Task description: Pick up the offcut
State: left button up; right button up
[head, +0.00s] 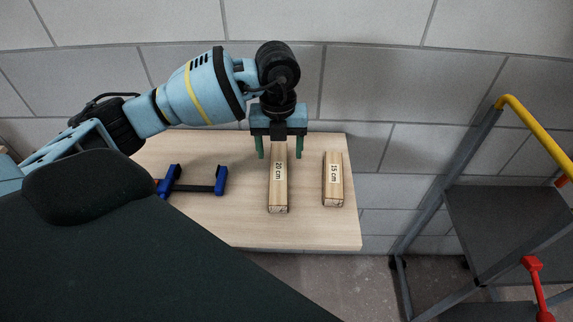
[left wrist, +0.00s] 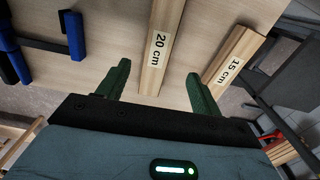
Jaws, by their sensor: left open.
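Two light wooden pieces lie side by side on the table (head: 235,228). The longer one (head: 279,198), labelled "20 cm", also shows in the left wrist view (left wrist: 168,15). The shorter one (head: 333,194), labelled "15 cm", lies to its right, also in the left wrist view (left wrist: 243,42). No label says offcut. My left gripper (head: 281,152) is open and empty over the far end of the 20 cm piece. In the left wrist view its fingers (left wrist: 158,72) appear on either side of that piece; their height above the table is unclear. My right gripper is not visible.
A blue and black clamp (head: 200,187) lies on the table left of the pieces. A grey block wall (head: 390,85) stands behind. A metal frame with a yellow rail (head: 530,125) and a red handle (head: 535,275) stands at the right. The table's front right is clear.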

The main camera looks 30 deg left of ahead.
aim_at(279, 172)
pick_arm(q)
jog(key=shift+s+a, duration=0.1)
jog(key=shift+s, duration=0.05)
jog(key=shift+f, duration=3.85)
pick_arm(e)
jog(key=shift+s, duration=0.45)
pick_arm(q)
jog(key=shift+c, duration=0.4)
jog(key=c, duration=1.1)
jog(key=shift+o, duration=0.2)
jog(key=shift+r, duration=0.15)
